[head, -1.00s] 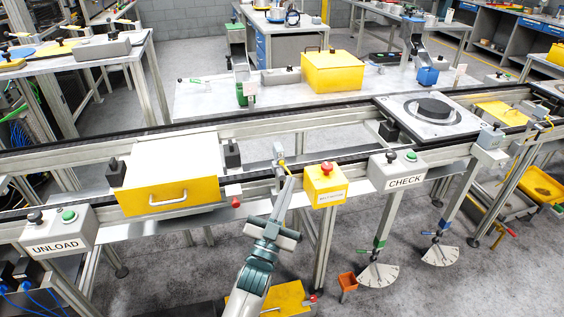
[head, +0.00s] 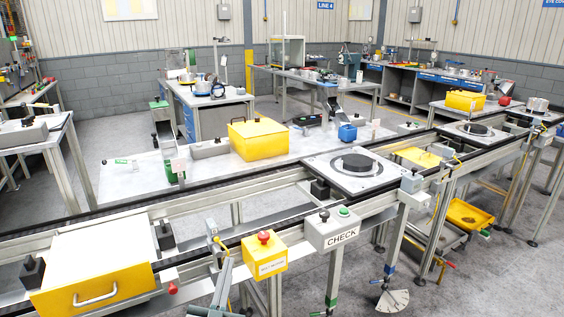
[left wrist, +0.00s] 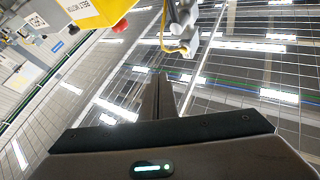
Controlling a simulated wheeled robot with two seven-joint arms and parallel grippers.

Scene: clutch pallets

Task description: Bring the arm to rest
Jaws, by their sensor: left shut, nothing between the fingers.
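My left gripper (head: 226,274) shows at the bottom edge of the head view, pointing up, with its two fingers together and nothing between them. It is just left of the yellow button box with a red button (head: 265,257), in front of the conveyor; I cannot tell the exact gap. In the left wrist view the shut fingers (left wrist: 158,97) point toward ceiling lights, with the yellow box (left wrist: 98,10) at the upper left. Most of my left arm is below the head view. My right gripper is not in view.
The conveyor rail (head: 205,198) runs across the scene. A yellow-fronted pallet box (head: 95,290) sits on it at left, and a pallet with a dark disc (head: 357,163) farther right. The CHECK box (head: 331,232) stands at the front rail. Open floor (head: 470,285) lies at lower right.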

